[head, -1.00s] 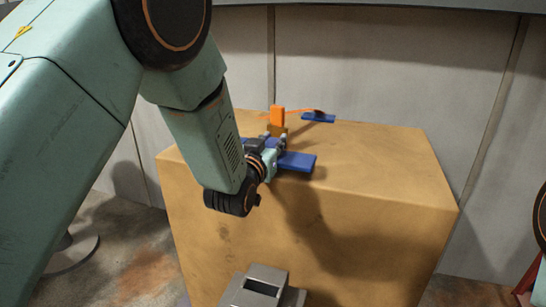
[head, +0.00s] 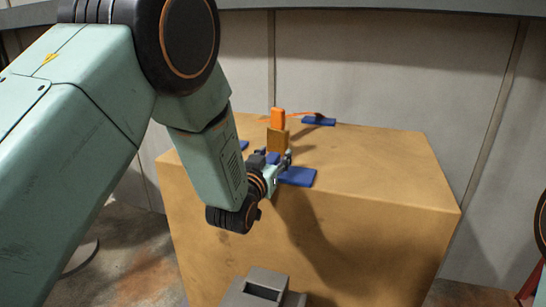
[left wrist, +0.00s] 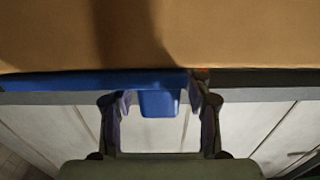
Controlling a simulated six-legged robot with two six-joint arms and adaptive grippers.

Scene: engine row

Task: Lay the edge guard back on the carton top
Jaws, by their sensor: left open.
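The edge guard (head: 298,177), a blue strip, lies on the carton top (head: 380,165) near its front edge. My arm hides part of it. In the left wrist view the blue guard (left wrist: 80,80) runs along the carton edge. A blue tab (left wrist: 158,104) sits between my fingers. My left gripper (head: 275,160) is at the guard, open, its fingers (left wrist: 160,98) on either side of the tab with gaps. My right gripper is out of view.
An orange piece (head: 278,117) on a brown block (head: 277,140) stands behind the gripper. Another blue piece (head: 318,121) with an orange strip lies at the back of the carton. A grey object (head: 262,290) is in front. The carton top's right side is clear.

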